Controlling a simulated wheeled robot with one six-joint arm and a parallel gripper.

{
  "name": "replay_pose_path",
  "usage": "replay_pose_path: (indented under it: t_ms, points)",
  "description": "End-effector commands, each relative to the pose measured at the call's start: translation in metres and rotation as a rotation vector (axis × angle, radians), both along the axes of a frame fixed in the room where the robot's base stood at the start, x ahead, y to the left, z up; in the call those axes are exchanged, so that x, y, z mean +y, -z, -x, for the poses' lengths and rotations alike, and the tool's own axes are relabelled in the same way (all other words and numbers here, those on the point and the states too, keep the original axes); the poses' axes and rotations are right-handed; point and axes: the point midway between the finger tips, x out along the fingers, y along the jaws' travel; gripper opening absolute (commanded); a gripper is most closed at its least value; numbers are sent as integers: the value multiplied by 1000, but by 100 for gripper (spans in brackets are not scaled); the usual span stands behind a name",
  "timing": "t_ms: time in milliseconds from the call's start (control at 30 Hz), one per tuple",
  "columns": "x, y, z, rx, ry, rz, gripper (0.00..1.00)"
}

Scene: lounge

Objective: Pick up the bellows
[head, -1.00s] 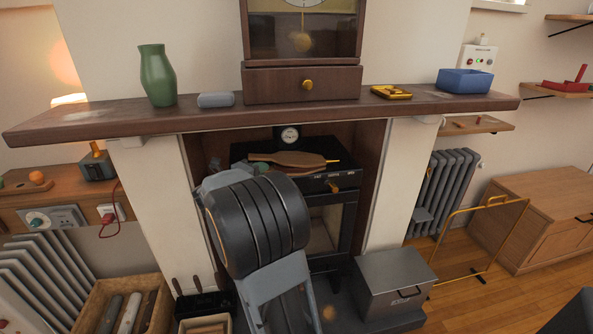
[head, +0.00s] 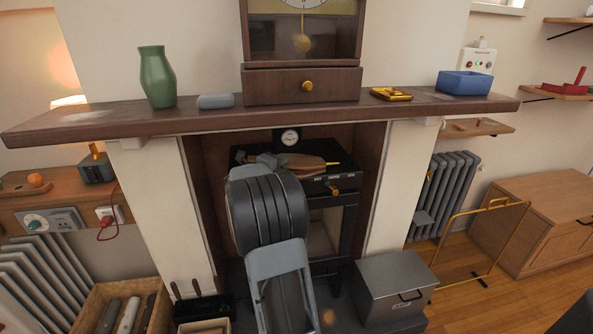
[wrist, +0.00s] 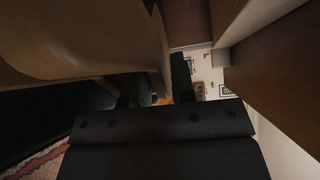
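The bellows (head: 302,161), a flat wooden paddle shape with a light pointed nozzle on the right, lies on top of the black stove (head: 331,184) in the fireplace. My gripper (head: 268,161) is at its left end in the head view and covers that end; my own arm hides much of the gripper. In the wrist view a large pale tan surface, likely the bellows (wrist: 90,40), fills the upper left very close to the camera.
The wooden mantel (head: 215,118) hangs low above, carrying a green vase (head: 157,78), a clock (head: 303,50) and a blue box (head: 464,82). White fireplace pillars (head: 165,205) flank the opening. A grey metal box (head: 392,285) stands below right.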

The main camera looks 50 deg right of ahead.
Motion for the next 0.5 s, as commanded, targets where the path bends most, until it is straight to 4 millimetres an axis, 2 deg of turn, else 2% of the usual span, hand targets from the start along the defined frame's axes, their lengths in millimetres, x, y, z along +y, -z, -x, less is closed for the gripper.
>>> replay_pose_path:
  t_ms: [167, 433, 500]
  points:
    - [0, 0, 0, 0, -1, 0, 23]
    - [0, 0, 0, 0, -1, 0, 0]
    - [0, 0, 0, 0, -1, 0, 0]
